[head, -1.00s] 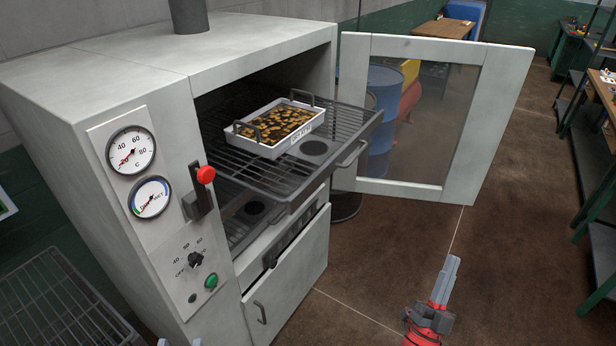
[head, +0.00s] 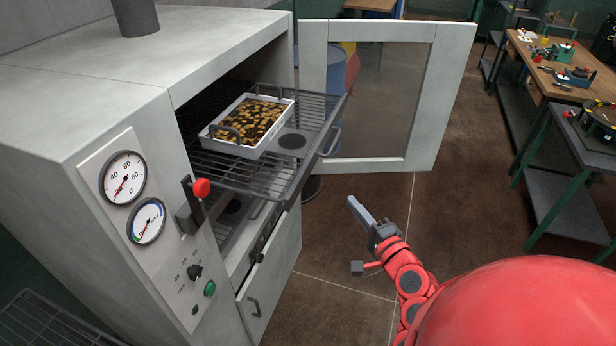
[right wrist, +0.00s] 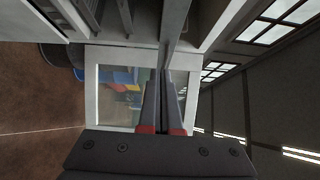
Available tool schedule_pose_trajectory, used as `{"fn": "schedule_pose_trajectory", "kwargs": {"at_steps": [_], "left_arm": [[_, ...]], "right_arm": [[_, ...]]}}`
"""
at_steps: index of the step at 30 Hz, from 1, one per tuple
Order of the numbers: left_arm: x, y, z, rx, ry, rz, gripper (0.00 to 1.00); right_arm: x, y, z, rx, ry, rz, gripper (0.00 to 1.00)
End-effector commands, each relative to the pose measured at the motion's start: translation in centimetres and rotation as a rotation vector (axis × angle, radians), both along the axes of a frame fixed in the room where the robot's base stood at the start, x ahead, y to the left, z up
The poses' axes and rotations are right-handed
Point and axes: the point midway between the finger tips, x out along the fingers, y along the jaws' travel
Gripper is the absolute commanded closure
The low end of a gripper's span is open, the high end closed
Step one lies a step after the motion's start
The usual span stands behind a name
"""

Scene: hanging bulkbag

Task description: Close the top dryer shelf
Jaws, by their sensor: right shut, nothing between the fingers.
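The dryer (head: 60,90) is a large pale cabinet on the left in the head view. Its top shelf (head: 272,170), a dark wire rack, is pulled out through the opening. A white tray (head: 235,152) of brown pieces sits on it. The shelf's front handle (head: 331,141) faces right. The glazed upper door (head: 424,110) stands wide open. My right gripper (head: 357,208) is shut and empty, in front of the shelf and a little below its front edge, apart from it. In the right wrist view its fingers (right wrist: 163,105) point toward the dryer and open door. My left gripper is not in view.
A lower door (head: 275,270) stands partly open under the shelf. A red lever (head: 201,188) sits on the dryer's front. Blue and red drums stand behind the glazed door. Workbenches (head: 565,70) line the right. The floor between is clear.

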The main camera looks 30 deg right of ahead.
Motion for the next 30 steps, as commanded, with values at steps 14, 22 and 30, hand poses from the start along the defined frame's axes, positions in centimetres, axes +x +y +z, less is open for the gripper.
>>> {"fn": "schedule_pose_trajectory", "kwargs": {"at_steps": [14,22,30], "left_arm": [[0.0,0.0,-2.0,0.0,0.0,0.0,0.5],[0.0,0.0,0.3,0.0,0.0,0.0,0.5],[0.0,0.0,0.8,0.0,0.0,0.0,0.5]], "right_arm": [[8.1,-0.5,0.4,0.0,0.002,0.005,1.0],[11.7,1.1,0.3,0.0,0.003,0.002,1.0],[12.7,1.9,-0.1,0.0,0.001,-0.002,1.0]]}}
